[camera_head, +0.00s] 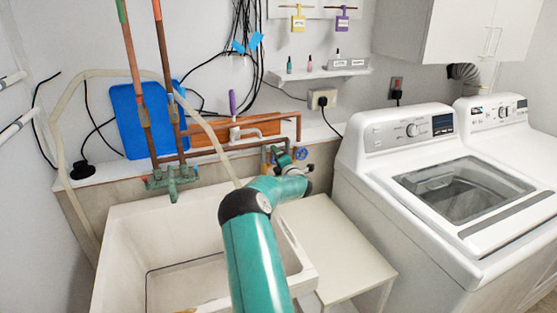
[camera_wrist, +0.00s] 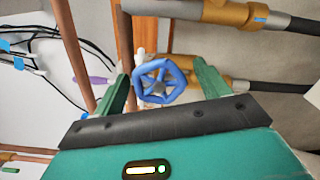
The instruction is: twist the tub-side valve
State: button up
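A blue round handwheel valve (camera_wrist: 161,82) with spokes shows in the wrist view, between the two green fingers of my gripper (camera_wrist: 163,88). The fingers are spread apart, with a visible gap on each side of the wheel. In the head view the blue valve (camera_head: 302,154) is on the pipework behind the tub's right side, small and partly hidden by my teal arm. My gripper (camera_head: 288,158) is right beside it there, its fingers hard to make out. The white tub (camera_head: 140,225) stands below, in front of the pipes.
Brass fittings (camera_wrist: 235,13) and grey pipes run close by the valve in the wrist view. Copper pipes (camera_head: 168,85) with a green tap (camera_head: 172,183) stand behind the tub. A white washer (camera_head: 440,190) is at right, beside a low white surface (camera_head: 335,240). Black cables hang on the wall.

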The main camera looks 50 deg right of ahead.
jog(key=shift+s+r, duration=0.1)
jog(key=v, duration=1.3)
jog(key=shift+s+a, duration=0.15)
jog(key=shift+s, duration=0.1)
